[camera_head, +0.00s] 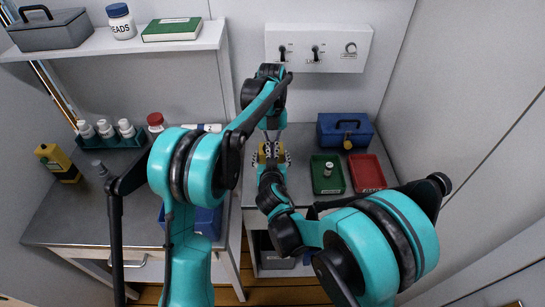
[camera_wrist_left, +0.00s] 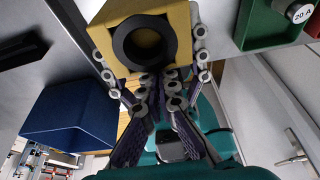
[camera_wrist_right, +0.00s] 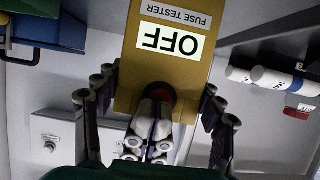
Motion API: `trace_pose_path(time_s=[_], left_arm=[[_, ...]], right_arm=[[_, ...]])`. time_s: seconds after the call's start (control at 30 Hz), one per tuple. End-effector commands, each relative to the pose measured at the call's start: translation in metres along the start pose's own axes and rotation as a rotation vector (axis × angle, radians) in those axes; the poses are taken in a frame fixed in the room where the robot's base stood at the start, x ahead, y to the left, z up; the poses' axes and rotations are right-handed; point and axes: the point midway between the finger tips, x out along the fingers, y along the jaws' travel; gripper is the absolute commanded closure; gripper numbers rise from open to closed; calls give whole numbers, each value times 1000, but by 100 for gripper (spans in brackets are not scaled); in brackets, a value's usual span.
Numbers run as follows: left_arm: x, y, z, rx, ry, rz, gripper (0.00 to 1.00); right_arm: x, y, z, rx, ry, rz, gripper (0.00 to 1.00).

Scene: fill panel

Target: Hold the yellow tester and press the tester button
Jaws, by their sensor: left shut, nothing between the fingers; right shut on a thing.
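The yellow fuse tester (camera_head: 265,153) is held above the middle counter between the fingers of my right gripper (camera_head: 271,160). In the right wrist view the tester (camera_wrist_right: 150,88) has a lit display reading OFF, upside down. My right gripper's fingers (camera_wrist_right: 158,108) are spread along its two sides. A dark red round button (camera_wrist_right: 160,91) sits on its face, partly hidden. My left gripper (camera_wrist_right: 153,110) is shut and empty, its tips at that button; I cannot tell if it is pressed in. The left wrist view shows the tester (camera_wrist_left: 178,18) with a dark ring (camera_wrist_left: 143,44).
A green tray (camera_head: 319,186) with a fuse and a red tray (camera_head: 367,172) lie right of the grippers. A blue toolbox (camera_head: 336,127) stands behind them. A switch panel (camera_head: 318,47) is on the wall. White bottles (camera_head: 105,129) and a yellow container (camera_head: 57,162) stand left.

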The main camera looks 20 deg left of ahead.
Motion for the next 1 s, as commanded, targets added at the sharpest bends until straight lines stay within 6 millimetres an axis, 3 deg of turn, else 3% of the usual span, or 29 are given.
trace_pose_path(time_s=[0.17,0.53,0.7,1.0], left_arm=[[-21,1,4,-4,-10,-1,100],[-87,0,0,0,-3,-1,100],[-98,0,-1,0,-1,-1,100],[-100,0,-1,0,-1,-1,100]], right_arm=[[-2,0,2,1,-3,0,69],[-1,0,1,1,-2,1,69],[0,0,1,1,-2,1,69],[0,0,1,1,-2,1,69]])
